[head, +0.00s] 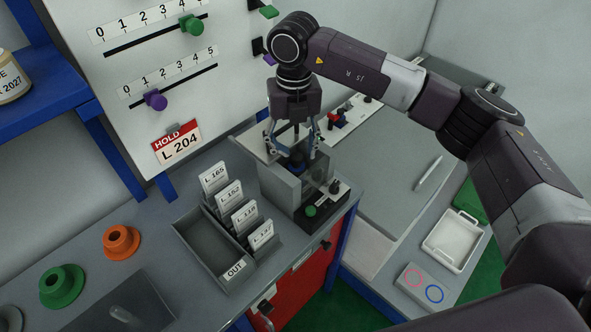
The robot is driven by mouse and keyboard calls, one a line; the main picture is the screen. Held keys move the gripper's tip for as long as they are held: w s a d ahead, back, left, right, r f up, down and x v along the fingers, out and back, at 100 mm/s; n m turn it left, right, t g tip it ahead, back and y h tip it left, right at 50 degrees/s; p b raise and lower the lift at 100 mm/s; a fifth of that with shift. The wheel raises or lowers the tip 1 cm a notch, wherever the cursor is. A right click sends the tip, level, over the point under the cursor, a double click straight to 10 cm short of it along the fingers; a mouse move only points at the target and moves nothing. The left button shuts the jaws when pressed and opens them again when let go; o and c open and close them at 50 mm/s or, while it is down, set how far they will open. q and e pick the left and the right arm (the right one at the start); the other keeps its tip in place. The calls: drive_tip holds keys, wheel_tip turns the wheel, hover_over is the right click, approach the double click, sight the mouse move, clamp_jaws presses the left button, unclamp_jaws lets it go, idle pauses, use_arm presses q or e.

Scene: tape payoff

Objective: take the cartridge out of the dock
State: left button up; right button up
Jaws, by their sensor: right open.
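The dock appears to be the grey block-shaped unit (278,186) on the workbench, with a small black panel (322,205) and a green button at its front. My right gripper (297,155) points straight down over the unit from above. Its fingers are spread apart, around or just above a dark part in the top of the unit. I cannot make out the cartridge clearly; the fingers and the unit's walls hide most of that spot. I cannot tell whether the fingers touch anything. My left gripper is out of view.
A grey OUT tray (208,250) and a rack of labelled cards (237,212) stand left of the unit. Orange (121,242) and green (62,286) spools lie farther left. A slider board (150,75) rises behind. A white tray (453,240) is at right.

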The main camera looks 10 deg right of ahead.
sight(297, 157)
drive_tip(key=f, duration=0.3)
drive_tip(key=d+f+p, duration=0.1)
drive_tip(key=shift+w+f, duration=0.25)
drive_tip(key=shift+w, duration=0.2)
drive_tip(key=c, duration=0.5)
clamp_jaws()
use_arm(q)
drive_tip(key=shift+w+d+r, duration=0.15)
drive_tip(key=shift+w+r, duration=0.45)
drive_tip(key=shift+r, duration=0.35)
use_arm(e)
drive_tip(key=shift+s, duration=0.2)
